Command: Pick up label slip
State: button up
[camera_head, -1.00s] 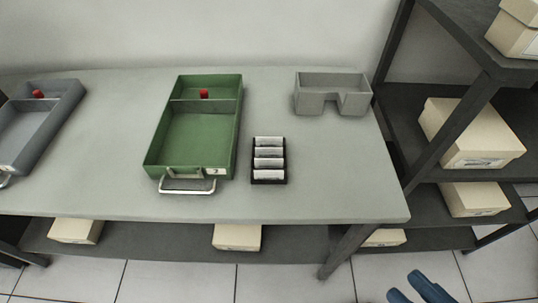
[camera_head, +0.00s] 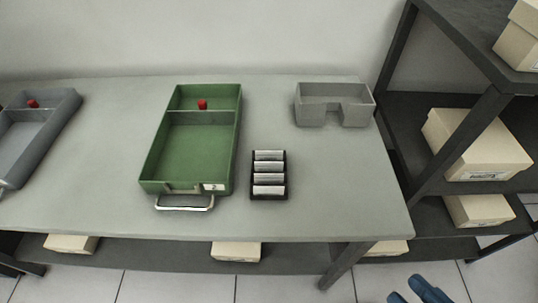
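Several white label slips (camera_head: 268,167) lie in rows, one in front of another, in a small black holder (camera_head: 284,187) on the table. The holder stands just right of the green tray. Which slip the task means, I cannot tell. Blue parts that look like my gripper (camera_head: 413,293) show at the bottom edge, right of centre. They are in front of the table, well apart from the slips. The picture edge cuts them off, so whether it is open or shut is unclear. I see nothing held in the visible part.
The green tray (camera_head: 150,160) has a divider, a front handle, a number label and a red piece (camera_head: 202,104). A grey tray (camera_head: 70,108) stands left, a grey open bin (camera_head: 335,117) back right. Dark shelving (camera_head: 405,150) with cream boxes (camera_head: 475,145) borders the right. The table's right front is clear.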

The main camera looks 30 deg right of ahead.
aim_at(275, 156)
jog(key=j+z, duration=0.25)
jog(key=j, duration=1.55)
jog(key=z, duration=1.3)
jog(key=i+j, duration=0.05)
